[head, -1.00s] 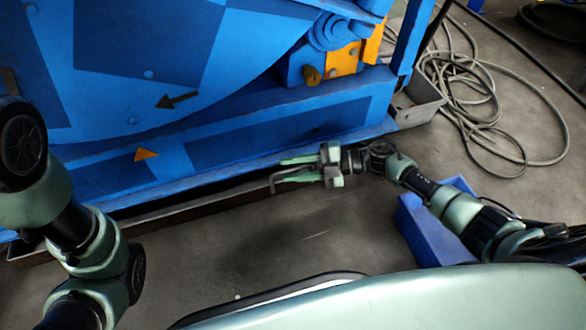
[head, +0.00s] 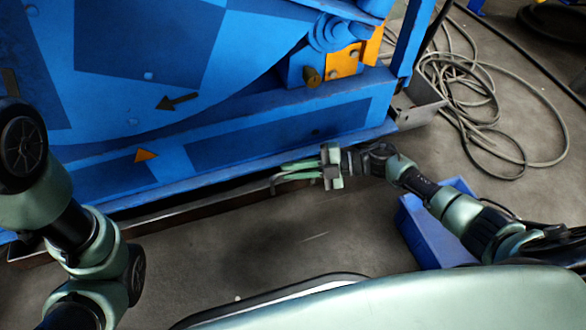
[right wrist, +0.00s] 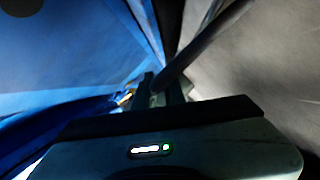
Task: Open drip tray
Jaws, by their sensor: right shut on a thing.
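The drip tray (head: 165,215) is a long, dark metal tray low along the foot of the blue machine. Its front edge runs along the floor in the head view, and its inside is mostly in shadow. My right gripper (head: 282,174) reaches in from the right, with its green fingers at the tray's front edge. It is shut on the tray's dark edge or handle; I cannot tell which. In the right wrist view a dark bar (right wrist: 205,45) runs up and right from between the fingers (right wrist: 162,88). My left arm shows at the left, but its gripper is out of view.
The blue machine (head: 240,135) stands directly above the tray. A blue bin (head: 415,235) sits on the floor beneath my right arm. Loose grey cables (head: 470,90) lie at the upper right. The floor in front of the tray is clear.

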